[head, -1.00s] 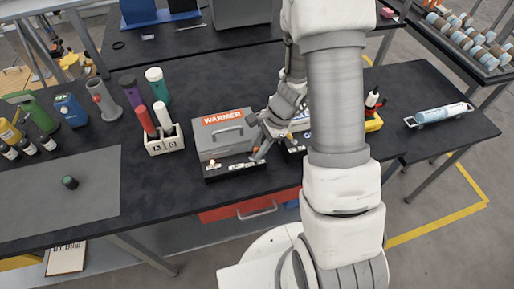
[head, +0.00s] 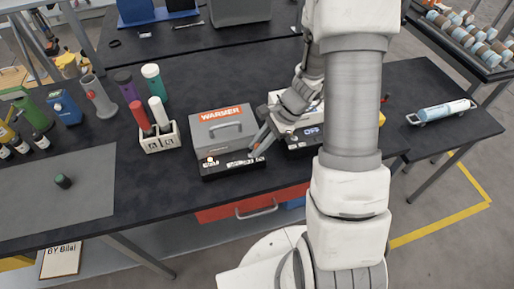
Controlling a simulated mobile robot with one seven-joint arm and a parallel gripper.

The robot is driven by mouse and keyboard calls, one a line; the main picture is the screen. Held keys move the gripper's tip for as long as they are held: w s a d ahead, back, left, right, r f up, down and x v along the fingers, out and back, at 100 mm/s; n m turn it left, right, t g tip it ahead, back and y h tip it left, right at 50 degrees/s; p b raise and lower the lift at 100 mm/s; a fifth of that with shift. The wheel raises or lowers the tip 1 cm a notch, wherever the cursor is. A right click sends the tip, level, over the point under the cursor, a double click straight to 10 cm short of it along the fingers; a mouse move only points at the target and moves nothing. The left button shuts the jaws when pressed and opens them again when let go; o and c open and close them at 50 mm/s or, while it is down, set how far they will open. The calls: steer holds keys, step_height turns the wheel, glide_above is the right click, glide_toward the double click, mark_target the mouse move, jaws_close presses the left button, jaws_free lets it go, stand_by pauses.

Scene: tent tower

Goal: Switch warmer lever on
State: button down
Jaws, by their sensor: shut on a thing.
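The warmer (head: 222,131) is a grey box with a red-orange WARMER label, a handle on its front and a black control strip (head: 233,172) along its base. A small white knob (head: 210,160) shows at the strip's left end. My gripper (head: 255,151) is at the right end of the strip, with its fingers reaching down from the right. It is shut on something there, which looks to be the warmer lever. The fingers hide the lever, so its position cannot be told.
Right beside the warmer stands a device with a blue display (head: 311,131), partly behind my arm. A white holder (head: 160,140) with a red and a white tube stands to the left. A grey mat (head: 85,203) lies at far left. A blue cylinder in a rack (head: 441,111) is at right.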

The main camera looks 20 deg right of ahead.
steer(key=c, duration=1.1)
jaws_free()
steer(key=shift+r, duration=0.1)
steer(key=p+v, duration=0.1)
steer(key=v, duration=1.6)
steer(key=shift+d+r, duration=0.15)
steer(key=shift+w, duration=0.1)
steer(key=s+a+r+n+t+h, duration=0.1)
steer(key=s+a+r+n+h, duration=0.1)
steer(key=s+a+r+n, duration=0.1)
steer(key=s+a+r+n+t+h, duration=0.2)
steer(key=s+a+r+n, duration=0.1)
steer(key=s+r+n, duration=0.2)
steer(key=s+a+r+n+t+h, duration=0.2)
steer(key=s+r+n, duration=0.3)
steer(key=n, duration=0.3)
steer(key=shift+s+a, duration=0.55)
steer(key=shift+a, duration=0.25)
